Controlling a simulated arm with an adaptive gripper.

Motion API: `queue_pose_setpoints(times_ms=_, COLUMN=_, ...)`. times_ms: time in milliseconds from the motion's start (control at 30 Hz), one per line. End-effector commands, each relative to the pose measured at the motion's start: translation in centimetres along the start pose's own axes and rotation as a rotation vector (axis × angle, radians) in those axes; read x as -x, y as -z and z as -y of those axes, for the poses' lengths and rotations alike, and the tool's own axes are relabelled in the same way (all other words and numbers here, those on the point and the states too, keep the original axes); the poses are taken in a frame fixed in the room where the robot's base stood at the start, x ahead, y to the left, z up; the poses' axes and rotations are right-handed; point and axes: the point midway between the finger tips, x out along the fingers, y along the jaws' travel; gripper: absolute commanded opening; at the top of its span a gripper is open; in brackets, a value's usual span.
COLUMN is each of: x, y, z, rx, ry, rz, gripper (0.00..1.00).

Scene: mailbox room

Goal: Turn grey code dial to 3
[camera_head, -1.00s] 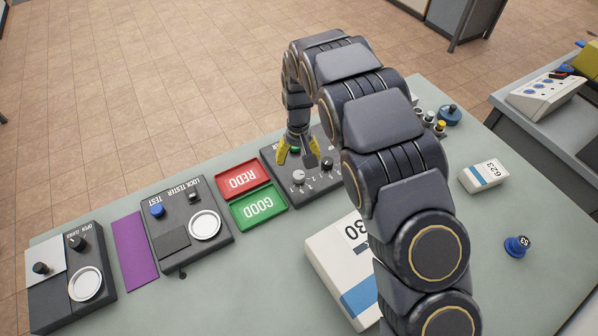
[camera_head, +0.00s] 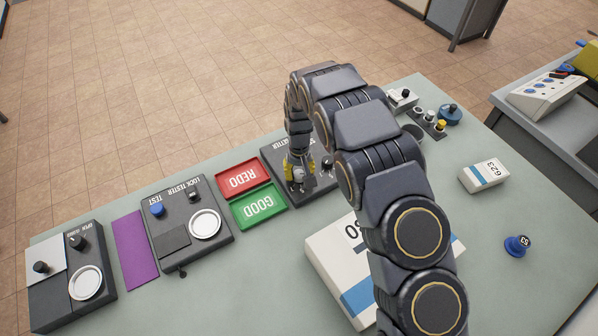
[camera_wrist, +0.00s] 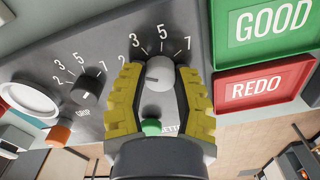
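The grey code dial (camera_wrist: 160,73) sits on a dark panel (camera_wrist: 60,30) with the numbers 2, 3, 5 and 7 around it. Its white mark points left, below the 2 side of the scale. My gripper (camera_wrist: 160,72) has its yellow fingers on either side of the dial, with small gaps showing on both sides, so it looks open around the dial. In the head view my gripper (camera_head: 298,180) is down at the panel and mostly hides the dial. A green button (camera_wrist: 151,127) shows between the fingers.
A black GRIP dial (camera_wrist: 88,92) with its own numbers stands beside the grey dial. The green GOOD tray (camera_head: 259,207) and red REDO tray (camera_head: 243,176) lie just left of the panel. A white box (camera_head: 335,255) is in front of it.

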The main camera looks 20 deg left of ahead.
Motion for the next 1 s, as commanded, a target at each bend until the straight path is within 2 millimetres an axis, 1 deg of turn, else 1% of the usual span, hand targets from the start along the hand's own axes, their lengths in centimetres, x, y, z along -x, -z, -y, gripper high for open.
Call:
queue_pose_setpoints(times_ms=233, x=-0.07, y=-0.02, z=0.00, rx=-0.015, ry=0.000, rz=0.000, gripper=0.00)
queue_pose_setpoints(times_ms=367, x=-0.08, y=-0.03, z=0.00, rx=-0.057, ry=0.000, rz=0.000, gripper=0.00)
queue_pose_setpoints(times_ms=567, x=-0.10, y=-0.04, z=0.02, rx=-0.180, ry=0.000, rz=0.001, gripper=0.00)
queue_pose_setpoints(times_ms=1000, x=-0.13, y=-0.06, z=0.00, rx=-0.520, ry=0.000, rz=0.002, gripper=0.00)
